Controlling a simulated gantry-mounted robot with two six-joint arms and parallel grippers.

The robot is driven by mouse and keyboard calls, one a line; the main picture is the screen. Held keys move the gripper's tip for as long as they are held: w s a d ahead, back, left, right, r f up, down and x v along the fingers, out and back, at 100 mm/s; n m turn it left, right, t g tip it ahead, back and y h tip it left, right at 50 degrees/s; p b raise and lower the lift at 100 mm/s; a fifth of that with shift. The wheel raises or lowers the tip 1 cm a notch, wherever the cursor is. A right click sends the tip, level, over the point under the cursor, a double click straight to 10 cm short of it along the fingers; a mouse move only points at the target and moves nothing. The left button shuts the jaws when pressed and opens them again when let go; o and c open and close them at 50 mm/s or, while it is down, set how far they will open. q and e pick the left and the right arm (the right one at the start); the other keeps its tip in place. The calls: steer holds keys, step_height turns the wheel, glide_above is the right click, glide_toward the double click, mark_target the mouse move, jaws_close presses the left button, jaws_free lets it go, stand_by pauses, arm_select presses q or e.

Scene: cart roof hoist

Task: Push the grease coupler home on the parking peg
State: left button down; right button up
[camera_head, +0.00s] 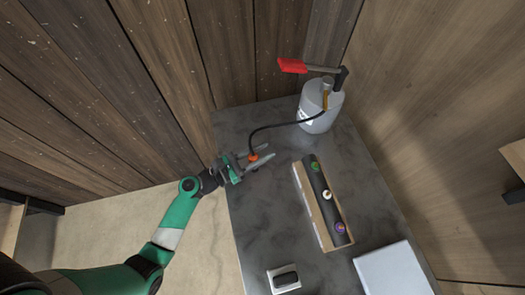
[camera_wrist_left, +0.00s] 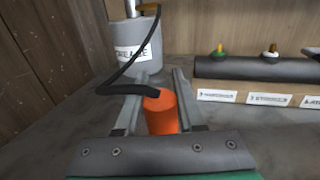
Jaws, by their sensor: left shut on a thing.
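My left gripper (camera_head: 262,157) is over the left part of the dark bench top, shut on the orange grease coupler (camera_head: 253,158). In the left wrist view the coupler (camera_wrist_left: 161,113) stands between the two grey fingers (camera_wrist_left: 155,90). A black hose (camera_head: 270,127) runs from the coupler to the grey grease pump (camera_head: 318,110), which has a red handle (camera_head: 292,66). I cannot make out a parking peg for certain; whatever lies under the coupler is hidden. My right gripper is not in view.
A dark pipe (camera_head: 320,181) with several coloured fittings lies on a labelled wooden block (camera_head: 309,207) to the right. A small white tray (camera_head: 272,277) with a black item and a white panel (camera_head: 392,272) are near the front.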

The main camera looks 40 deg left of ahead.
arm_select(q)
steer(key=shift+f+b, duration=0.9)
steer(key=shift+f, duration=0.25)
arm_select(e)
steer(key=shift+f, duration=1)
arm_select(q)
steer(key=shift+c, duration=2.2)
jaws_free()
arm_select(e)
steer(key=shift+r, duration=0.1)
arm_select(q)
steer(key=shift+r, duration=0.1)
